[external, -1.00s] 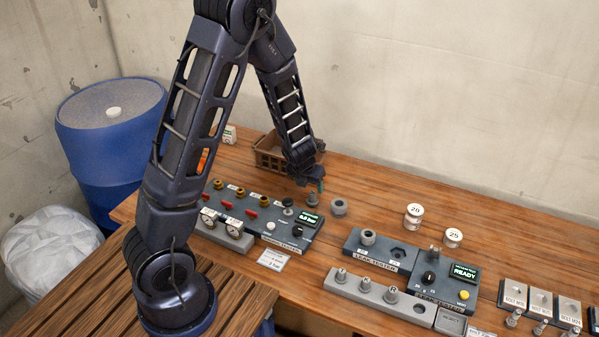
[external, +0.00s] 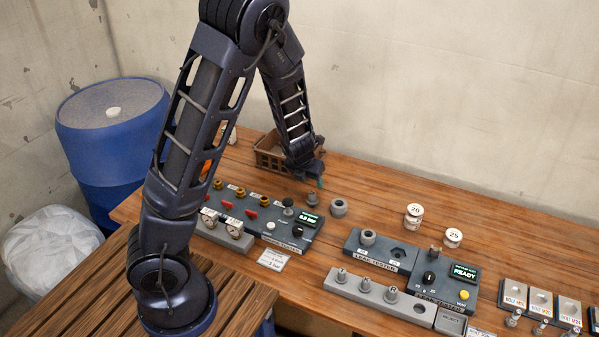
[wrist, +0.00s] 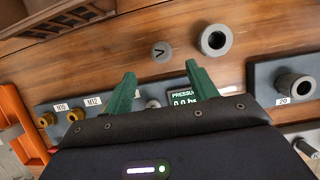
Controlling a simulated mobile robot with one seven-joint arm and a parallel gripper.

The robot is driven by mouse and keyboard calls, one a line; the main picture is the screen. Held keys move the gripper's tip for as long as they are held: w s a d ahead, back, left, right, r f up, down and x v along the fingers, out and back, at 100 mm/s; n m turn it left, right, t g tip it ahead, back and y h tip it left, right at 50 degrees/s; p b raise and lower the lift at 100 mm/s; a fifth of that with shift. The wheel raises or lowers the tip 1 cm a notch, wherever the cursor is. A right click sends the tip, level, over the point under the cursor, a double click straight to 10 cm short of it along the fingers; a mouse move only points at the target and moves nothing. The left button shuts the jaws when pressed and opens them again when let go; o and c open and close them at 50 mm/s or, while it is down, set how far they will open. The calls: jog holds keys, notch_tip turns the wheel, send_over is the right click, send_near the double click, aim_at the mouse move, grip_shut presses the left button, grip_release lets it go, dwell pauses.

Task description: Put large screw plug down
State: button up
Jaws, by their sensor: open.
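A short grey screw plug (external: 311,199) stands on the wooden table behind the pressure panel. Its round top with a dark V-shaped mark (wrist: 161,52) faces up in the wrist view. My gripper (external: 320,183) is just above it. In the wrist view my gripper's green fingers (wrist: 160,72) are apart with nothing held between them, and the plug shows beyond the gap. A grey ring-shaped fitting with a dark bore (external: 338,208) stands to the plug's right; it also shows in the wrist view (wrist: 215,40).
A brown crate (external: 268,158) stands behind my gripper. The pressure panel (external: 262,217) with knobs and valves lies in front, and the leak tester (external: 385,252) to the right. White round containers (external: 413,216) stand farther right. Bare table lies between the ring and these containers.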

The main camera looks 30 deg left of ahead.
jog(key=shift+v, duration=1.25)
jog(key=s+a+r+m+g+h, duration=0.1)
jog(key=s+a+r+m+h, duration=0.1)
jog(key=s+r+m, duration=0.6)
jog(key=s+a+r+m+h, duration=0.1)
jog(key=s+r+m+h, duration=0.25)
jog(key=r+m, duration=0.75)
jog(key=s+a+r+m+y, duration=0.2)
jog(key=s+a+r+m, duration=0.2)
jog(key=s+m, duration=0.4)
jog(key=s+a+r+m+t+y, duration=0.1)
jog(key=s+a+r+m+y, duration=0.2)
jog(key=s+m, duration=0.5)
jog(key=shift+a+r+m, duration=0.5)
jog(key=shift+a+r, duration=0.2)
jog(key=shift+r, duration=0.15)
jog(key=shift+y, duration=0.25)
